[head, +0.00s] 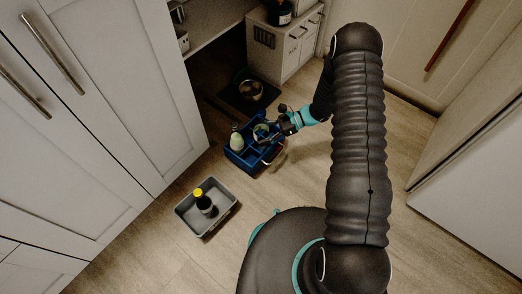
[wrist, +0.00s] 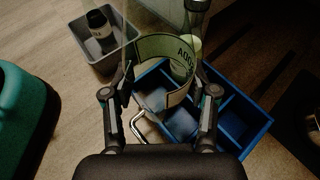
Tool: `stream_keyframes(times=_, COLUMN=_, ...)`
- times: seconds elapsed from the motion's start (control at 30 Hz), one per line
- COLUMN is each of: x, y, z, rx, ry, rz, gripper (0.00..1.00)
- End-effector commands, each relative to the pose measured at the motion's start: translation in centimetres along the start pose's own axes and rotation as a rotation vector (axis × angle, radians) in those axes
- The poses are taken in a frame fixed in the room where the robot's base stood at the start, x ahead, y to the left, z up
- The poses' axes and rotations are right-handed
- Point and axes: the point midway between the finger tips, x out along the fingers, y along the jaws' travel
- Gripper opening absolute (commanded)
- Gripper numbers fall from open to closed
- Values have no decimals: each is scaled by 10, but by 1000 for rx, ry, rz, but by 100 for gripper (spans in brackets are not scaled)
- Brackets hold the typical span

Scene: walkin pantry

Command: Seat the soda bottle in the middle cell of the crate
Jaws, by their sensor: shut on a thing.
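My gripper (wrist: 160,92) is shut on a clear bottle with a pale, lettered label band (wrist: 153,48), which I take to be the soda bottle. In the head view my gripper (head: 270,133) is at the blue crate (head: 250,170), with the pale label (head: 261,131) between its fingers. The crate, divided into cells, also shows in the wrist view (wrist: 262,128). The held bottle overlaps the crate there; its base is hidden, so I cannot tell whether it is inside a cell. A pale green bottle (head: 237,142) stands in the crate's left end; it also shows behind the held bottle (wrist: 194,20).
A grey tray (head: 222,222) with a dark, yellow-capped bottle (head: 203,202) lies on the floor, front left of the crate. A dark mat (head: 234,97) with a round bowl (head: 250,90) lies behind the crate. White cabinets (head: 110,90) stand left. Floor between tray and crate is clear.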

Motion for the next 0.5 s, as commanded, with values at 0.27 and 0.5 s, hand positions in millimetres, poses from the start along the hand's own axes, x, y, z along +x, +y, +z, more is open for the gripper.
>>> stream_keyframes(times=0.27, x=-1, y=-35, z=-7, rx=66, ry=-1, rz=-159, gripper=12)
stream_keyframes(times=0.5, x=14, y=-36, z=-44, rx=68, ry=-1, rz=-165, gripper=12)
